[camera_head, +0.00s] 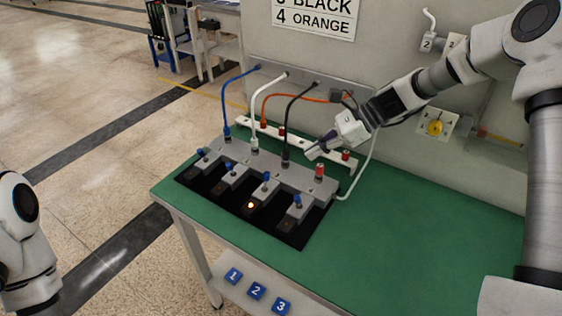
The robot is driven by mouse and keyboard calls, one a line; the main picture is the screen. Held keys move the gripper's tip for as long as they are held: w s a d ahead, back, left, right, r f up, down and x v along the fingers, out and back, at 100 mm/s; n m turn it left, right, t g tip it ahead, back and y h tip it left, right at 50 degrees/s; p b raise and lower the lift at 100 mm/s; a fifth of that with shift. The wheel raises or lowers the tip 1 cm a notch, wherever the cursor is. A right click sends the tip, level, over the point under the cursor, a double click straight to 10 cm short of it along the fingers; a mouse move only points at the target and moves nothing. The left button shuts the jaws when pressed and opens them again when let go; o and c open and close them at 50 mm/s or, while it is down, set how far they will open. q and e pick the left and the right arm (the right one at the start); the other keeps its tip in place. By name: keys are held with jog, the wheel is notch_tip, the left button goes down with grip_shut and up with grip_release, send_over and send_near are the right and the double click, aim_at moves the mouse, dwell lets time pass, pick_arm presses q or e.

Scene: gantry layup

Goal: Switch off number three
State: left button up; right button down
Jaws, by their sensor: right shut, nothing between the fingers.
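A grey switch block (262,172) with four blue-tipped levers in a row sits on a black base on the green table. Counting from the left, the third lever (266,175) stands behind a lit yellow-white lamp (250,205); the other lamps look dark. A black cable (288,125) runs down to the block behind this lever. The wall sign (313,17) reads "BLACK" and "4 ORANGE". My right gripper (312,153) is shut and empty, above the back right of the block, apart from the third lever. My left arm shows at the left edge; its gripper is out of view.
Blue (224,105) and white (254,105) cables also reach the block. An orange cable (300,97) arcs behind it. A red cylinder (319,172) stands near the gripper. The table's right side (400,235) is clear. Blue number tiles (256,291) lie on a lower shelf.

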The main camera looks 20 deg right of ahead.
aim_at(266, 180)
jog(key=shift+x, duration=1.15)
jog(key=x, duration=0.7)
jog(key=shift+s+a, duration=0.1)
jog(key=shift+a+f, duration=0.15)
jog(key=shift+f, duration=0.1)
pick_arm(q)
jog(key=shift+w+a, duration=0.1)
pick_arm(e)
jog(key=shift+r, duration=0.1)
